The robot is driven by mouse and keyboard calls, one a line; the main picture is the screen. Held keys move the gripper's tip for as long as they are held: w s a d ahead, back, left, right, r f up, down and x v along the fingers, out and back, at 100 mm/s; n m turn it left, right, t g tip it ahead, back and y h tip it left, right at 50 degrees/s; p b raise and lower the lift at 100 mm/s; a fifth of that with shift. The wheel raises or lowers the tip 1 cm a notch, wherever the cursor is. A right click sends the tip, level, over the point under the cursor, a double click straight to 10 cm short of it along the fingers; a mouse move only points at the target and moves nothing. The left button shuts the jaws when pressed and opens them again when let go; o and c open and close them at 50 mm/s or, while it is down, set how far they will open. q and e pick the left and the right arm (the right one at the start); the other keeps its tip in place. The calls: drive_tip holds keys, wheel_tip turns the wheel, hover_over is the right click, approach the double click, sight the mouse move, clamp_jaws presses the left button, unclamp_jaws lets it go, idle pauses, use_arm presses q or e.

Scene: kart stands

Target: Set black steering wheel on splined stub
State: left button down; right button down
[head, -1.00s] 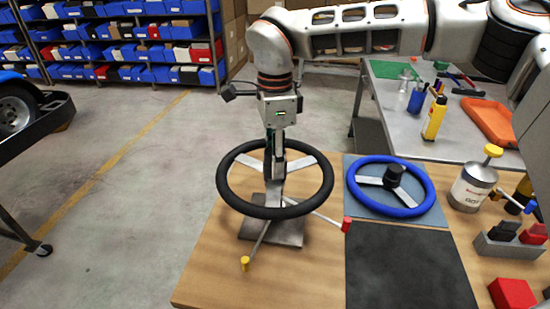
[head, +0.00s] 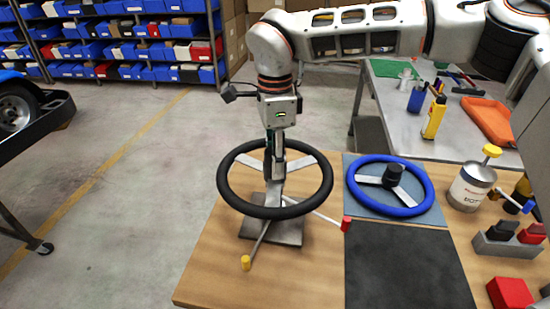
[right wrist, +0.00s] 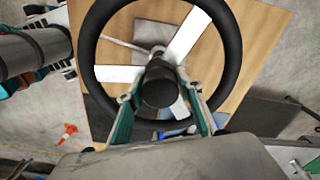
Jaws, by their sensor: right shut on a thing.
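My right gripper (head: 276,152) is shut on the dark hub of the black steering wheel (head: 325,190), pointing down from above. In the right wrist view the hub (right wrist: 158,88) sits between the two fingers (right wrist: 160,112), and the black rim (right wrist: 232,50) and its pale spokes surround it. The wheel is roughly level over a stand with a grey base plate (head: 272,232) on the wooden table. The splined stub is hidden beneath the hub, so I cannot tell whether the wheel touches it. My left gripper does not show.
A blue steering wheel (head: 425,204) lies on a blue-grey mat to the right. Rods with a yellow end (head: 246,263) and a red end (head: 346,224) reach out below the black wheel. A dark mat (head: 405,265) lies clear in front. A can (head: 467,188) stands further right.

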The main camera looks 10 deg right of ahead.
drive_tip(key=shift+f, duration=0.5)
drive_tip(key=c, duration=1.7)
unclamp_jaws()
drive_tip(key=shift+f, duration=0.1)
wheel_tip(320, 180, up, 6)
drive_tip(key=p, duration=0.4)
drive_tip(key=shift+f, duration=0.15)
drive_tip(key=shift+r+p, duration=0.45)
drive_tip(key=shift+r, duration=2.3)
